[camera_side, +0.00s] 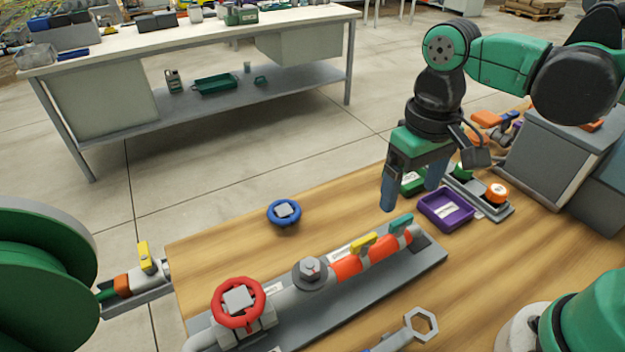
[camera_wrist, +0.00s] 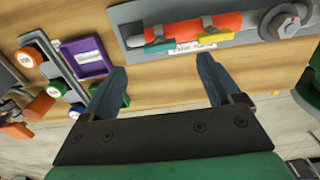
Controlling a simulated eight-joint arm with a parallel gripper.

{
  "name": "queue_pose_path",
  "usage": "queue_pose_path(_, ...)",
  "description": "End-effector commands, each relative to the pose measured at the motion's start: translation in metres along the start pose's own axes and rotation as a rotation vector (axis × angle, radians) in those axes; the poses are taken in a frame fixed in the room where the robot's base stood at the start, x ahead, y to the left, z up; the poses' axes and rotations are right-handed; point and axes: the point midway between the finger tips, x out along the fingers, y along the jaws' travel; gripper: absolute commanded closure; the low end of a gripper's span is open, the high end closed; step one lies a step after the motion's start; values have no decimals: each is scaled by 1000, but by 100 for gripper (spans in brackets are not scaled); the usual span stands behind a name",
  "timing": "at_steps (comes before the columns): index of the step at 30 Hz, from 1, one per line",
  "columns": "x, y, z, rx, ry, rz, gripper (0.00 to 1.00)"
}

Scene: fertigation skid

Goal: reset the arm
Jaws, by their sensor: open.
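My gripper (camera_side: 411,194) hangs above the wooden table, its two blue fingers pointing down and spread apart with nothing between them. In the wrist view, my gripper (camera_wrist: 162,78) also shows open and empty, with bare wood and the edge of the pipe skid (camera_wrist: 128,38) beyond the fingertips. The grey pipe skid (camera_side: 420,262) carries a red handwheel (camera_side: 238,303), a valve with a yellow handle (camera_side: 363,244) and one with a teal handle (camera_side: 401,223). My fingers appear apart from all of these.
A purple tray (camera_side: 447,210) and a green tray lie close to my gripper. A wrench (camera_side: 421,324) lies in front. Grey boxes (camera_side: 558,158) stand at the right. A green reel (camera_side: 45,275) is at the left.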

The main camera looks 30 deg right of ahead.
Motion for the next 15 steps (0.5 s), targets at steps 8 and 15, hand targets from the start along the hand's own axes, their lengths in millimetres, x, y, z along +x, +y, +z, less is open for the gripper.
queue_pose_path(8, -2, 18, -5, 3, 175, -33, 16)
queue_pose_path(15, -8, 51, -14, -9, 516, -25, 16)
